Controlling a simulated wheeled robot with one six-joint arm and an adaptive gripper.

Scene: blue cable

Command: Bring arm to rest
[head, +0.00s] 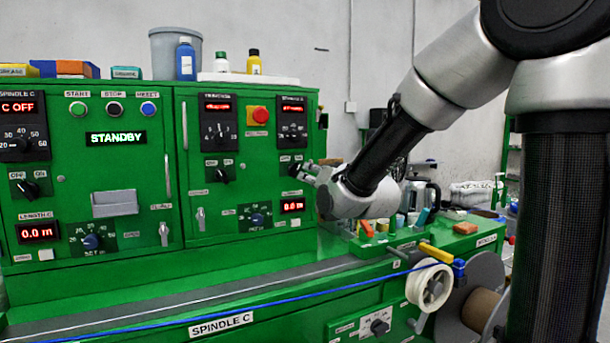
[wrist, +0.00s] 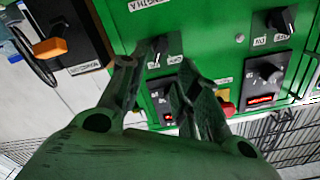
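My gripper (head: 308,171) is in front of the right part of the green machine's panel (head: 345,105), close to a small black switch knob (head: 285,169). In the wrist view, the two fingers of my gripper (wrist: 160,66) are apart, with nothing held between them. A dark knob (wrist: 157,50) shows just beyond the fingertips; I cannot tell whether they touch it. My arm (head: 385,145) reaches in from the upper right. The blue cable (head: 215,309) runs along the machine's front to a white pulley (head: 429,288).
The display (head: 116,138) reads STANDBY. A red emergency button (head: 258,115) is on the panel. Bottles (head: 186,60) and a grey bucket (head: 163,45) stand on top. Small items and a kettle (head: 420,195) stand right of my gripper. A large reel (head: 482,300) is at lower right.

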